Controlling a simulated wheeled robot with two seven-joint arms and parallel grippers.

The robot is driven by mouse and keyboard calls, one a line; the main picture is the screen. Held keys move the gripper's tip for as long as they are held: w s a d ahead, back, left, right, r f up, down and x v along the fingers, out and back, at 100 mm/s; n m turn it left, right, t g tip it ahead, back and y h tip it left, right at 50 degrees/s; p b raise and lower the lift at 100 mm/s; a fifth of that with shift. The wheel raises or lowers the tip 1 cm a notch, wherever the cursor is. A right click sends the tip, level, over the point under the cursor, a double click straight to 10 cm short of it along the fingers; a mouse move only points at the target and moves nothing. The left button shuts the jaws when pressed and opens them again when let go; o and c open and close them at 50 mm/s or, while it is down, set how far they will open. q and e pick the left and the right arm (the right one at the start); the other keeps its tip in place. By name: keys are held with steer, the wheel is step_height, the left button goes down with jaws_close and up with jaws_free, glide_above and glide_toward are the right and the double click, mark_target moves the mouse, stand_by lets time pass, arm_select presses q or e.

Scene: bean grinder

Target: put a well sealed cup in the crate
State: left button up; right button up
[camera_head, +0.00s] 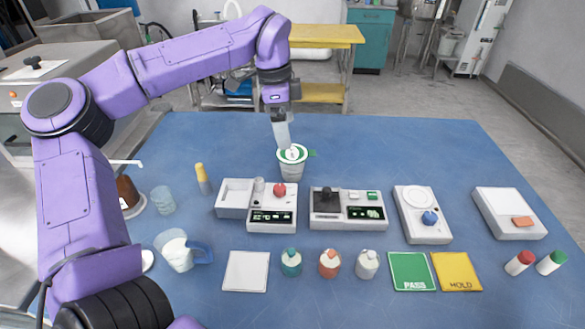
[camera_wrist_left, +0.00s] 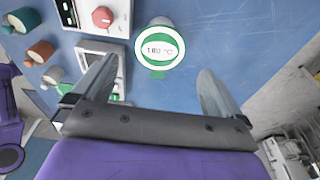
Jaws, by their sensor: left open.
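A white cup (camera_head: 291,166) with a green-ringed lid stands upright on the blue table, behind the devices. In the left wrist view its round lid (camera_wrist_left: 160,49) shows a small reading ending in °C, and a green tab sticks out at its edge. My left gripper (camera_head: 283,138) points down right at the cup's top in the head view. In the wrist view the left gripper (camera_wrist_left: 156,70) has its fingers wide apart, with nothing between them; the lid lies just beyond the tips. I cannot make out a crate in either view. My right gripper is not in view.
In front of the cup stand a device with a red knob (camera_head: 271,206) and one with a black knob (camera_head: 347,205). A device with a blue knob (camera_head: 423,214) is to the right. A measuring jug (camera_head: 178,251) and several small bottles stand nearer. The table's back right is clear.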

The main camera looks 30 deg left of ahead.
mark_target(292, 153)
arm_select(q)
steer(key=f, duration=0.4)
steer(key=d+f, duration=0.1)
steer(key=f, duration=0.1)
steer(key=shift+w+f+p, duration=0.35)
steer(key=shift+p, duration=0.05)
steer(key=c, duration=1.5)
steer(key=shift+c, duration=0.8)
steer(key=shift+r, duration=0.15)
